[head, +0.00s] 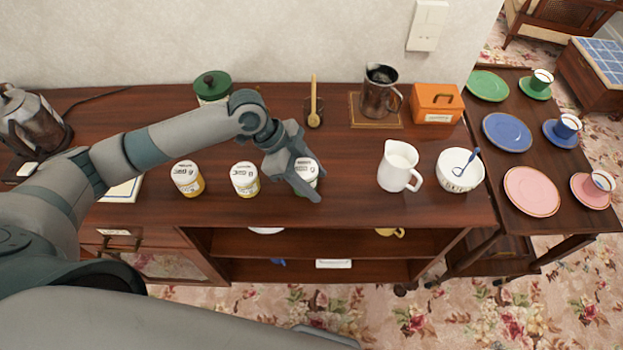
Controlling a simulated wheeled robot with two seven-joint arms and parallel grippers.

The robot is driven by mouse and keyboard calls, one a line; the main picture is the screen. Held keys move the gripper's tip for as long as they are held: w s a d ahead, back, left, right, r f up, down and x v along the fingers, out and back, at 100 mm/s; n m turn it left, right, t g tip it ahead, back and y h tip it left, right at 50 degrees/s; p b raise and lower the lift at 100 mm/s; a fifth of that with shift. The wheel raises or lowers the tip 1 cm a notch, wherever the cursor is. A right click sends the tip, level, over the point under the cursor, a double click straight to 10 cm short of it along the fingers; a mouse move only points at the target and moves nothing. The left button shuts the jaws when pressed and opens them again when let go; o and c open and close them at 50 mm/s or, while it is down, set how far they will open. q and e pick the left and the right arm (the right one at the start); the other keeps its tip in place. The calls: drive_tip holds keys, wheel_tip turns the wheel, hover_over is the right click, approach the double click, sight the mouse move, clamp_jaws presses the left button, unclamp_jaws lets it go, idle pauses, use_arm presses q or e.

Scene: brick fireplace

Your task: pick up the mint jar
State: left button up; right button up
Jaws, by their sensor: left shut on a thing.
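Three small white-lidded jars stand in a row along the front of the wooden sideboard. The left jar (187,178) shows yellow-orange below its lid and the middle jar (245,179) pale yellow. The right one, with a greenish tint, looks like the mint jar (309,167); its label is too small to read. My left gripper (304,180) reaches it from the left and is shut on it, its fingers hiding part of the jar. The jar is upright; I cannot tell if it touches the top. My right gripper is out of view.
A white pitcher (398,167) and a white bowl (460,171) with a blue spoon stand to the right. Behind are a green-lidded canister (212,86), a wooden spoon (314,105), a dark metal jug (379,92) and an orange box (436,103). A trolley (490,165) holds plates and cups.

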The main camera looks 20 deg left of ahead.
sight(313, 172)
use_arm(q)
drive_tip(key=r, duration=0.1)
drive_tip(key=r+b, duration=0.2)
drive_tip(key=r, duration=0.1)
drive_tip(key=shift+s+d, duration=0.15)
drive_tip(key=shift+s, duration=0.15)
drive_tip(key=s+d+r+b, duration=0.2)
drive_tip(key=s+r, duration=0.4)
drive_tip(key=s, duration=0.4)
drive_tip(key=shift+s+d+r, duration=0.25)
drive_tip(key=shift+d+r, duration=0.1)
drive_tip(key=shift+d, duration=0.4)
